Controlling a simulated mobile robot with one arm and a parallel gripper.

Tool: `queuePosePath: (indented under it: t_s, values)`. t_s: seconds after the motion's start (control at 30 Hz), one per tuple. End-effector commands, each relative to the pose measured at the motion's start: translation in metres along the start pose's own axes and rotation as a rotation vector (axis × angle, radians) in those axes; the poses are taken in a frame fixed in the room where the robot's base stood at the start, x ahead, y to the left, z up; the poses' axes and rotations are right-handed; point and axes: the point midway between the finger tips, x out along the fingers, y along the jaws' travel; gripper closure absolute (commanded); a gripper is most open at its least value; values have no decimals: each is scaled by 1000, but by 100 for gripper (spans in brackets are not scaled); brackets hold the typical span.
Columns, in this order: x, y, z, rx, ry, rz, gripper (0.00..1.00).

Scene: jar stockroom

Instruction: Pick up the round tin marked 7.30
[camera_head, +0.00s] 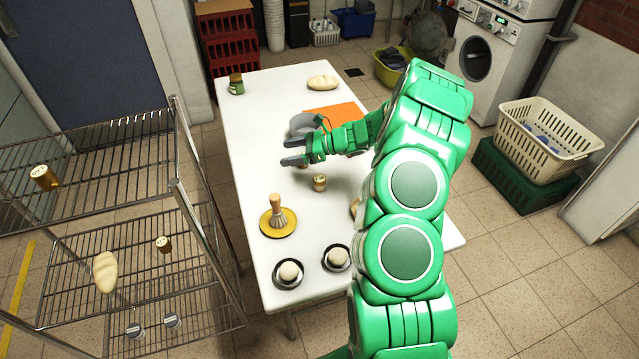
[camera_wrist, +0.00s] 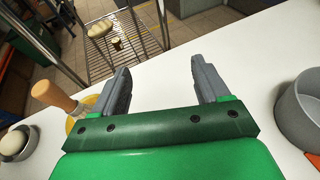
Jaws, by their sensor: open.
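Several small round tins are in the head view, and their marks are too small to read, so I cannot tell which is 7.30. One brass tin (camera_head: 319,183) stands upright on the white table (camera_head: 240,130), just in front of my gripper. Another tin (camera_head: 43,178) is on the upper shelf of the wire rack at left. A third tin (camera_head: 164,244) is on a lower rack shelf and also shows in the wrist view (camera_wrist: 116,44). My gripper (camera_head: 291,151) is open above the table, its jaws pointing left. In the wrist view nothing is between its fingers (camera_wrist: 160,75).
A grey pot (camera_head: 301,124) and orange board (camera_head: 332,113) are close to my gripper. A brush (camera_head: 277,210) stands on a yellow plate (camera_head: 265,226). Two dark bowls (camera_head: 289,281) hold pale round items. A green jar (camera_head: 236,88) and bread (camera_head: 322,83) are at the far end.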

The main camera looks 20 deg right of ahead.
Motion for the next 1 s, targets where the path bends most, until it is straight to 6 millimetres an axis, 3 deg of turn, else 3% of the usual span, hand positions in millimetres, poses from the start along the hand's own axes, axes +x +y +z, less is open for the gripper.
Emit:
queuePosePath:
  t_s: [0.03, 0.1, 0.5, 0.8, 1.0]
  values:
    - [-21, -2, -10, 8, 11, -2, 25]
    - [-43, -1, -21, 21, 26, 6, 25]
    - [-135, 15, -67, 90, 90, 38, 25]
    - [-119, 16, -104, 91, 88, 43, 25]
    - [-114, 16, -112, 88, 88, 43, 25]
